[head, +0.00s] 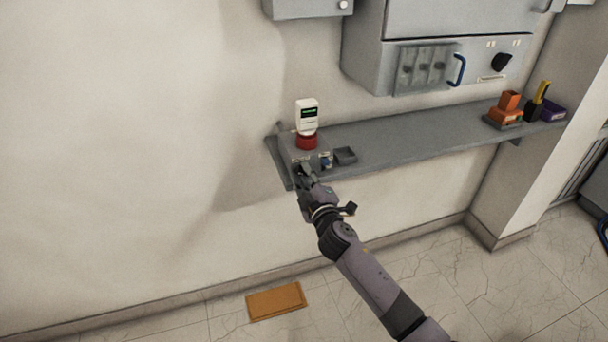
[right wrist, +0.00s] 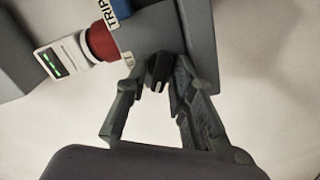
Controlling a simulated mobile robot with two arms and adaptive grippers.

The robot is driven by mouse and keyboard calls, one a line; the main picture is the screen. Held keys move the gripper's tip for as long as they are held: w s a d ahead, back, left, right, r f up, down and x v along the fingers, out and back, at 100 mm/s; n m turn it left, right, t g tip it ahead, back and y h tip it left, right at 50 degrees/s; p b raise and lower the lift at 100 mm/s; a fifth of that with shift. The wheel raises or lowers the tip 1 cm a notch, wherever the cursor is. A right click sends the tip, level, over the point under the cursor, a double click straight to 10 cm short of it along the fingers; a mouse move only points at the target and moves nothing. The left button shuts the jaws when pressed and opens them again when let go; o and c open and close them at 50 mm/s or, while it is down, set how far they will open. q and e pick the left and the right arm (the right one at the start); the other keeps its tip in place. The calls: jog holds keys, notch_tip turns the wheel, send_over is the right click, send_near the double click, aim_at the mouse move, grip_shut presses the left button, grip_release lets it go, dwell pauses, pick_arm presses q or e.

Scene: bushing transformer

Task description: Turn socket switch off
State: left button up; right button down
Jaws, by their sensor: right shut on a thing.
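In the head view my right gripper (head: 304,170) reaches the shelf's front left part and hides most of the knob. The knob's exact turn angle is hard to read. My left gripper is not in view.
The grey shelf (head: 420,136) runs along the wall. A white device with a green display (head: 307,114) stands on a red base (head: 307,142) behind the gripper. Orange holders (head: 506,108) stand far right.

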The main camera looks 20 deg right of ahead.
jog(key=n, duration=0.6)
jog(key=shift+f, duration=0.15)
dwell(0.4)
jog(key=c, duration=1.6)
grip_release()
jog(key=shift+c, duration=0.2)
jog(key=shift+s, duration=0.15)
jog(key=s, duration=1.1)
jog(key=shift+s+d, duration=0.15)
jog(key=shift+s, duration=0.25)
